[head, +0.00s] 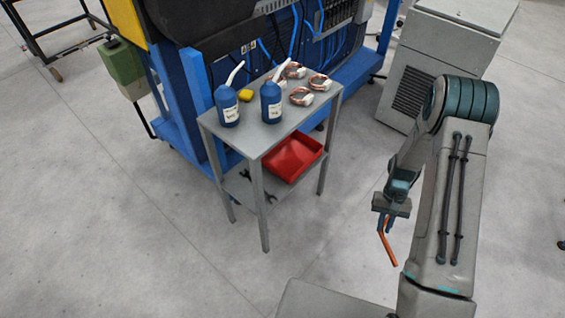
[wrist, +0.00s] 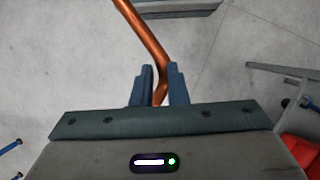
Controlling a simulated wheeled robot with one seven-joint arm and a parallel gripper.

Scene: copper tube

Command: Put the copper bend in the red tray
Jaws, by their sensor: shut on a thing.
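The copper bend (head: 386,246) is a thin orange-brown tube with a kink, hanging below my gripper (head: 391,212) in the head view. In the wrist view the copper bend (wrist: 146,32) runs up and left from between the two fingers of my gripper (wrist: 158,82), which are shut on it near its kink. The red tray (head: 292,157) lies on the lower shelf of the grey table in the head view, left of my gripper and apart from it. A corner of the red tray (wrist: 301,152) shows at the lower right of the wrist view.
The grey table (head: 262,137) has blue bottles (head: 228,106), a yellow item (head: 245,95) and several copper coils (head: 301,96) on top. Its top overhangs the shelf with the tray. A dark tool (head: 265,190) lies on the shelf. Bare floor lies between table and arm.

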